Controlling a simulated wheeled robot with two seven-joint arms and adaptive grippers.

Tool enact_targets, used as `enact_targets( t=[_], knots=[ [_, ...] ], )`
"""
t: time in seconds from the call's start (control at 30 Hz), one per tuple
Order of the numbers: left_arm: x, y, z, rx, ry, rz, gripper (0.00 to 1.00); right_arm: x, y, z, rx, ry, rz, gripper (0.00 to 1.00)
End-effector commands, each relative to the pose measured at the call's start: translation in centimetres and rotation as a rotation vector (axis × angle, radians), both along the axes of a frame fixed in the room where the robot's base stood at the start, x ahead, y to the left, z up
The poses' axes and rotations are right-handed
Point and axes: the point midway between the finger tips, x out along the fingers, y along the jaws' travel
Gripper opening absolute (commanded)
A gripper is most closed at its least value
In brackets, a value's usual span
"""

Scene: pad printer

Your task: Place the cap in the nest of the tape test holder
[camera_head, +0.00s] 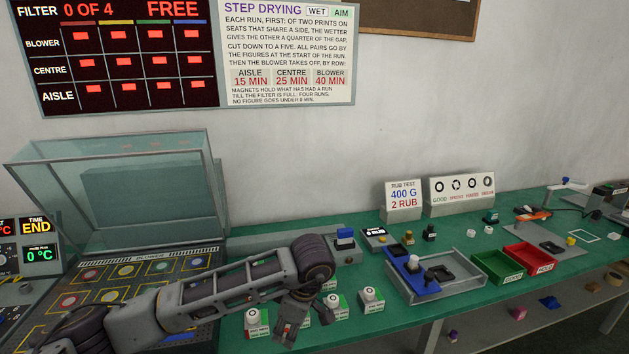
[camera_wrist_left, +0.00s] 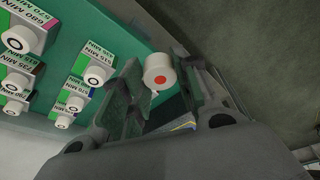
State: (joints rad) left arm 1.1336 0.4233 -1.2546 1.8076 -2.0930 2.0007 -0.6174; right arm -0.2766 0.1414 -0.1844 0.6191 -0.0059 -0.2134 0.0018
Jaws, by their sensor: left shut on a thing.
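My left gripper (camera_head: 290,322) hangs low at the front of the green bench, beside the white caps on labelled blocks. In the left wrist view, its fingers are shut on a white round cap (camera_wrist_left: 158,72) with an orange-red dot on its face. In the head view the held cap is mostly hidden by the gripper. I cannot tell for sure which fixture is the tape test holder; a grey plate with an orange-handled item (camera_head: 538,238) lies at the right of the bench. Its nest cannot be made out. My right gripper is not in view.
Capped blocks (camera_head: 370,299) stand around my left gripper; several also show in the left wrist view (camera_wrist_left: 97,72). A grey tray (camera_head: 462,288) with a blue fixture, then green (camera_head: 497,267) and red (camera_head: 530,257) bins, stand to the right. A glass-lidded unit (camera_head: 112,190) is at left.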

Motion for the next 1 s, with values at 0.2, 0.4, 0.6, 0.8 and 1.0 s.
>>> enact_targets(
  t=[0.2,0.4,0.6,0.8,1.0],
  knots=[
    [0.2,-0.1,-0.5,-0.001,0.001,-0.161,0.21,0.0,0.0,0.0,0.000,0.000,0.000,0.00],
    [0.4,-0.1,-0.9,-0.001,0.002,-0.305,0.21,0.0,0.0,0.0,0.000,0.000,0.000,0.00],
    [0.7,-0.2,-1.2,-0.001,0.000,-0.448,0.21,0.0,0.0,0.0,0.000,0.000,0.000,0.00],
    [1.0,-0.2,-1.5,0.000,0.000,-0.606,0.21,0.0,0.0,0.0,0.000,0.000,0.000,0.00],
    [1.2,-0.3,-1.9,-0.001,0.000,-0.766,0.21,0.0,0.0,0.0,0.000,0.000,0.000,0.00]
  ],
)
